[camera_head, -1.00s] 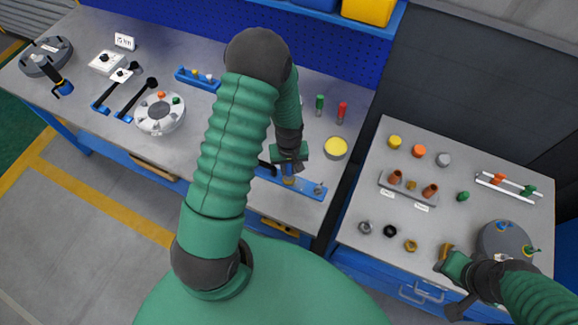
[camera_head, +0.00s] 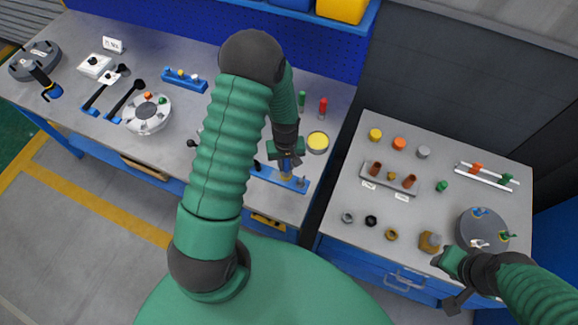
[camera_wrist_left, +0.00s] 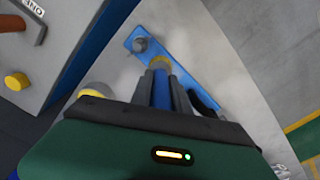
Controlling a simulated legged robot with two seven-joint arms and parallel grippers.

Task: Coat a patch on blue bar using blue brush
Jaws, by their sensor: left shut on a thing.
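My left gripper (camera_head: 287,163) is shut on the blue brush (camera_wrist_left: 163,95). The brush points down, and its tan bristles (camera_head: 286,177) are at the blue bar (camera_head: 264,174) near the bar's right end. In the left wrist view, the bristles (camera_wrist_left: 160,62) overlap the blue bar (camera_wrist_left: 186,72) beside a grey post (camera_wrist_left: 140,44); I cannot tell for sure whether they touch it. No coated patch can be made out. My right gripper (camera_head: 446,257) is at the right table's front, close to a brown hexagonal piece (camera_head: 430,242); its fingers are not clear.
A round pot with a yellow top (camera_head: 318,141) stands behind and right of the bar. Green (camera_head: 301,101) and red (camera_head: 323,108) upright pieces stand behind it. A gap separates the left bench from the right table (camera_head: 345,190), which holds several small parts.

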